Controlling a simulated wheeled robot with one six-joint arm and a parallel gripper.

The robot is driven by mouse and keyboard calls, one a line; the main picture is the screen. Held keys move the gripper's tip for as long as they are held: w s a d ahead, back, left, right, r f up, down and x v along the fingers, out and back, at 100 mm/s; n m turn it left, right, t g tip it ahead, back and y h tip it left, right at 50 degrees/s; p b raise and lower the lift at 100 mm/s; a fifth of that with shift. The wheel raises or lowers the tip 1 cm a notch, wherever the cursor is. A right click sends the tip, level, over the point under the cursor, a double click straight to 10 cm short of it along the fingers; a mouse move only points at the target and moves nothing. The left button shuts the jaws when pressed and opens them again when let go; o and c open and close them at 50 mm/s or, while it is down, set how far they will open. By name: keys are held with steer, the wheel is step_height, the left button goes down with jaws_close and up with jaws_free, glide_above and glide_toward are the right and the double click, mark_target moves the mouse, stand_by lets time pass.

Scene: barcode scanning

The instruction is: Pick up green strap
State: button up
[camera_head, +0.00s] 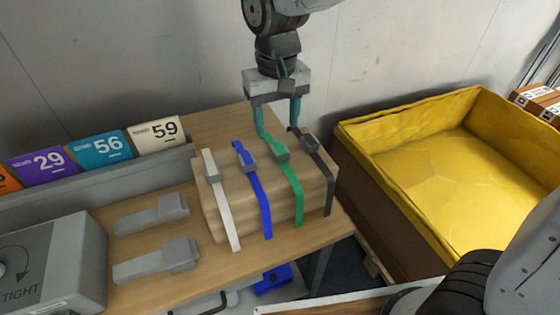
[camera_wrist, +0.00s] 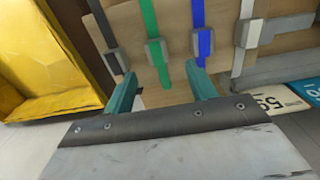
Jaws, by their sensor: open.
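The green strap (camera_head: 292,182) with its grey buckle hangs over a wooden block (camera_head: 216,222). A white strap (camera_head: 222,200) and a blue strap (camera_head: 257,195) lie to its left, and a dark grey strap (camera_head: 320,160) to its right. My gripper (camera_head: 278,130) is open and points down at the back top edge of the block, around the green strap's far end. In the wrist view the green strap (camera_wrist: 149,20) and its buckle (camera_wrist: 157,52) show between the two teal fingertips (camera_wrist: 161,74), with no grip on them. Contact cannot be told.
The block stands on a wooden table (camera_head: 225,123). Two grey holders (camera_head: 155,262) and a grey box marked TIGHT (camera_head: 50,262) are at left, below numbered cards (camera_head: 98,150). A yellow-lined bin (camera_head: 425,165) stands at right. The wall is close behind my gripper.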

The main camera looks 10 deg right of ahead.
mark_target(279, 148)
steer(key=f, duration=0.7)
steer(key=shift+d, duration=0.25)
steer(key=shift+r, duration=0.1)
jaws_close()
